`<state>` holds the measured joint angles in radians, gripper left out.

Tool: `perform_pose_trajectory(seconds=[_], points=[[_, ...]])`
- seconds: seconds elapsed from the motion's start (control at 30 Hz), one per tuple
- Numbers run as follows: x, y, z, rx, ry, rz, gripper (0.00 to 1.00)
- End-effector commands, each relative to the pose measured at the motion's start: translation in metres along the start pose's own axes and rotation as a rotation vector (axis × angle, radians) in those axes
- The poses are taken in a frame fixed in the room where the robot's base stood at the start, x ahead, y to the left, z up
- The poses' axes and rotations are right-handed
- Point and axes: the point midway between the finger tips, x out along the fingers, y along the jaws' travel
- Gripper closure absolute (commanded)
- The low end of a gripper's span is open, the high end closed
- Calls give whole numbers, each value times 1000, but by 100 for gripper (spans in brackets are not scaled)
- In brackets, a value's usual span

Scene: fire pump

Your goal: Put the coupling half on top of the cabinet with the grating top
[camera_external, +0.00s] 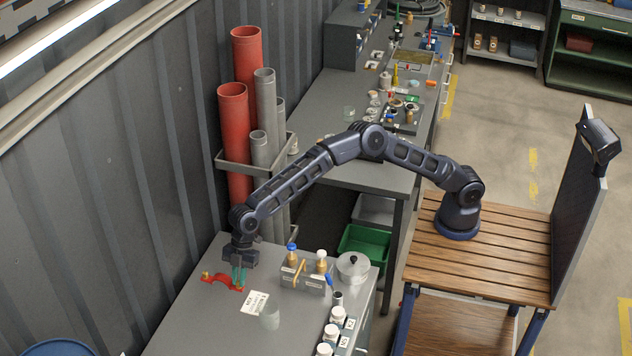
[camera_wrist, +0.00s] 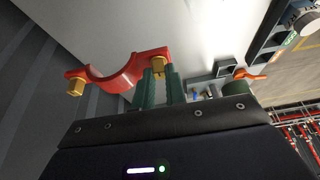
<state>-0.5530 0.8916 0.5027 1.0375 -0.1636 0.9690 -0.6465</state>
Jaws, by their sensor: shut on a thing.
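The coupling half (camera_external: 219,280) is a red half-ring with flat ears and brass bolts, low over the left side of the grey worktop near the wall. It also shows in the wrist view (camera_wrist: 118,77), arch and both brass bolts visible. My gripper (camera_external: 239,277) points down with its green fingers shut on the coupling half's right ear, beside a brass bolt. I cannot tell whether the coupling half touches the worktop. I cannot make out a cabinet with a grating top in either view.
On the grey worktop (camera_external: 190,325) stand a holder with brass fittings (camera_external: 304,279), a lidded pot (camera_external: 352,267), a clear cup (camera_external: 270,316), a white label card (camera_external: 254,302) and several white jars (camera_external: 331,334). Red and grey pipes (camera_external: 235,140) stand behind, by the wall.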

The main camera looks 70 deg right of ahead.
Motion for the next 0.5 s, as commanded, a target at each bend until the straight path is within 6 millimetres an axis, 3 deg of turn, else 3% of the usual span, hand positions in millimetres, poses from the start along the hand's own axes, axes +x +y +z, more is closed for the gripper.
perform_pose_trajectory(seconds=[0.5], points=[[99, -1, 41, 1, -1, 0, 100]])
